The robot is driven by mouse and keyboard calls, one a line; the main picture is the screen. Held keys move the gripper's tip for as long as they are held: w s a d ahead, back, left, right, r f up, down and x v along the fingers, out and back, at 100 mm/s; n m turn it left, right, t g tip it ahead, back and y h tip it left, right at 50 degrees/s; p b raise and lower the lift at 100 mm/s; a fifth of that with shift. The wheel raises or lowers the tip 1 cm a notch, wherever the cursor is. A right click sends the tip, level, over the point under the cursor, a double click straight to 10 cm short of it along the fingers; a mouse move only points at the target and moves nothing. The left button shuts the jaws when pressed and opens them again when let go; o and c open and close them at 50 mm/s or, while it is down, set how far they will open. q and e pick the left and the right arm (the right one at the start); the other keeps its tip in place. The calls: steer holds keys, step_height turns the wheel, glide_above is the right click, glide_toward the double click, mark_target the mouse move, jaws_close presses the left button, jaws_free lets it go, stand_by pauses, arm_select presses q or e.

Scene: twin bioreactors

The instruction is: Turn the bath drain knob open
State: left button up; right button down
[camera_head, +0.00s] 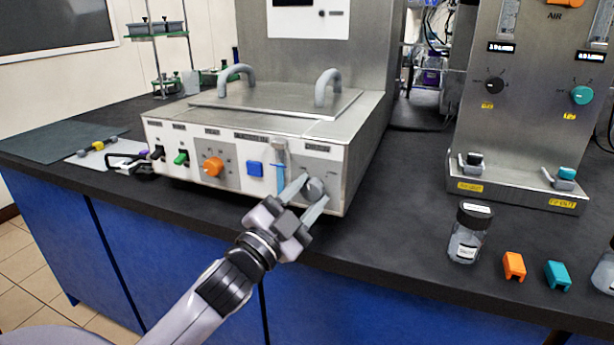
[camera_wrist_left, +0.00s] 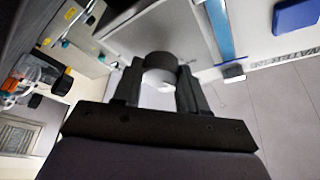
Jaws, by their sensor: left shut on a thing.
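The bath drain knob (camera_head: 315,188) is a grey round knob at the right end of the water bath's front panel (camera_head: 226,167). My left gripper (camera_head: 309,197) reaches up to it from below, with one finger on each side. In the left wrist view the grey knob (camera_wrist_left: 161,72) sits between the two dark fingers (camera_wrist_left: 160,95), which are shut on it. The fingers hide part of the panel around the knob, and I cannot tell the knob's turn angle. My right gripper is not in view.
An orange knob (camera_head: 213,166), a blue square button (camera_head: 255,169) and a blue-filled level tube (camera_head: 280,172) are on the same panel. A lidded jar (camera_head: 468,233), an orange clip (camera_head: 514,266) and a teal clip (camera_head: 557,275) stand on the black bench to the right.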

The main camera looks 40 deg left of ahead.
arm_select(q)
steer(key=m+p, duration=0.1)
steer(key=p, duration=0.1)
steer(key=m+g+h+p, duration=0.1)
steer(key=m, duration=0.1)
steer(key=shift+r+m+p, duration=0.3)
steer(key=shift+r+p, duration=0.1)
steer(key=shift+m+g+h+p, duration=0.3)
steer(key=shift+m+p, duration=0.7)
steer(key=shift+p, duration=0.25)
steer(key=m+p, duration=0.2)
steer(key=shift+r+g+p, duration=0.1)
steer(key=shift+g+p, duration=0.25)
steer(key=shift+g, duration=0.05)
steer(key=m+g+p, duration=0.1)
steer(key=m+p, duration=0.2)
steer(key=p, duration=0.1)
steer(key=shift+f+m+g+p, duration=0.25)
steer(key=shift+m+g+p, duration=0.15)
steer(key=shift+m+p, duration=0.65)
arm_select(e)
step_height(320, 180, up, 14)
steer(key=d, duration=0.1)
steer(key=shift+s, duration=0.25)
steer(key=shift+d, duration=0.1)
arm_select(q)
steer(key=o, duration=1.1)
steer(key=shift+c, duration=0.2)
steer(key=shift+s+a, duration=0.1)
steer(key=shift+s, duration=0.1)
